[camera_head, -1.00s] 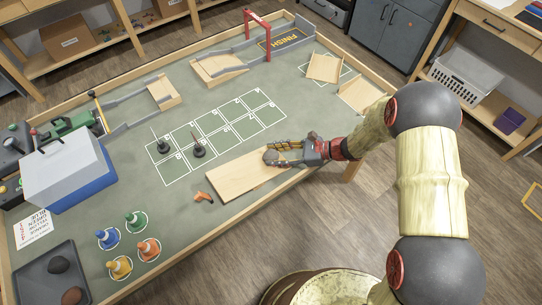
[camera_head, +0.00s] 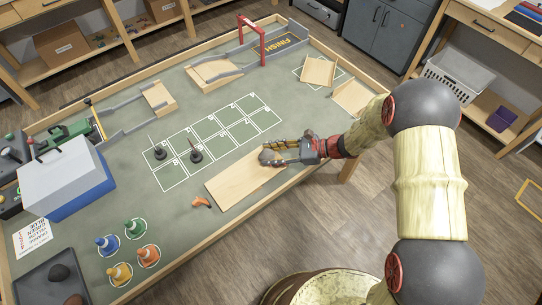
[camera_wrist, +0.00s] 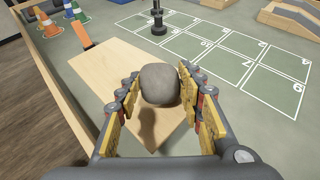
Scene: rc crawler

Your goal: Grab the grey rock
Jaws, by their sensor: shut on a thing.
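The grey rock (camera_wrist: 160,85) sits between my gripper's two fingers (camera_wrist: 160,108) in the wrist view, over the wooden board, with a shadow below it. In the head view the rock (camera_head: 267,157) shows at the tip of my gripper (camera_head: 275,152), partly hidden by the fingers. My gripper is shut on it. The wooden board (camera_head: 233,186) lies on the green table top beneath. Whether the rock touches the board is hard to tell.
A small orange object (camera_head: 202,202) lies beside the board's left end. Two dark pieces with thin rods (camera_head: 196,155) stand on the white numbered grid (camera_head: 218,133). Several coloured cones (camera_head: 135,229) stand front left. A dark tray (camera_head: 40,285) holds more rocks. A wooden rim (camera_head: 215,233) edges the table.

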